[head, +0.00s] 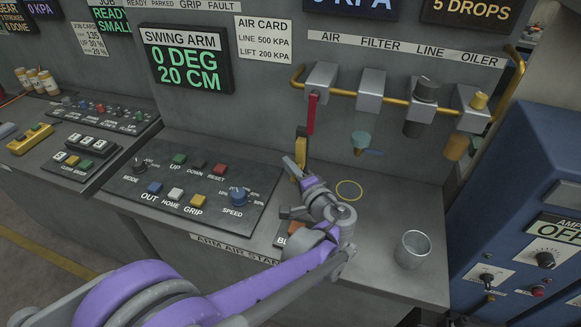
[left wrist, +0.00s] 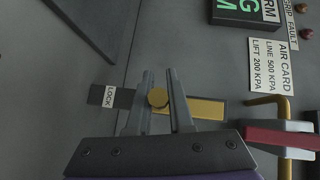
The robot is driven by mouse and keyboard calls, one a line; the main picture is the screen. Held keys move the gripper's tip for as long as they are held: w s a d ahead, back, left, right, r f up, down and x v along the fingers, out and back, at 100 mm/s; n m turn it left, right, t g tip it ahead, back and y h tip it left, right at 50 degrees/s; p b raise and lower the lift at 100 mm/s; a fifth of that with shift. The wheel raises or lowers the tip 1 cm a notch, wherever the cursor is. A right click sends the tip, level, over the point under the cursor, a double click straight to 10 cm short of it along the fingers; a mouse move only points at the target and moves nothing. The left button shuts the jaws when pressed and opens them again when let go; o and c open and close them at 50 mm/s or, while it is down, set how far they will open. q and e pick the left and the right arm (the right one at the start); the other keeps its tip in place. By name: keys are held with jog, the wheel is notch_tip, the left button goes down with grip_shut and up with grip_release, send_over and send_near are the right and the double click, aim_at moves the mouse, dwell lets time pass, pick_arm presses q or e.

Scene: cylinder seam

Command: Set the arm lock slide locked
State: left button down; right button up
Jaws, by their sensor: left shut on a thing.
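The arm lock slide is an upright strip with a yellow part (head: 301,146) on the panel's front in the head view. In the left wrist view it lies sideways, with a yellow plate (left wrist: 207,109), a round yellow knob (left wrist: 158,98) and a dark section (left wrist: 124,98) beside a white LOCK label (left wrist: 108,97). My left gripper (head: 297,168) is at the lower part of the slide. In the left wrist view its two fingers (left wrist: 161,92) are shut on the knob, one on each side. The fingers hide part of the slide. My right gripper is not in view.
A red lever (head: 311,114) and a yellow pipe with filter units (head: 370,92) are close by on the right. A button panel (head: 190,185) is left of my arm. A metal cup (head: 412,249) and a yellow ring (head: 349,190) are on the counter to the right.

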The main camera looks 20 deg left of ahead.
pick_arm(q)
notch_tip(320, 180, up, 5)
jog(key=p, duration=0.2)
jog(key=shift+w+p, duration=0.15)
jog(key=shift+p, duration=0.25)
jog(key=c, duration=0.8)
grip_release()
jog(key=v, duration=1.1)
jog(key=shift+b, duration=0.4)
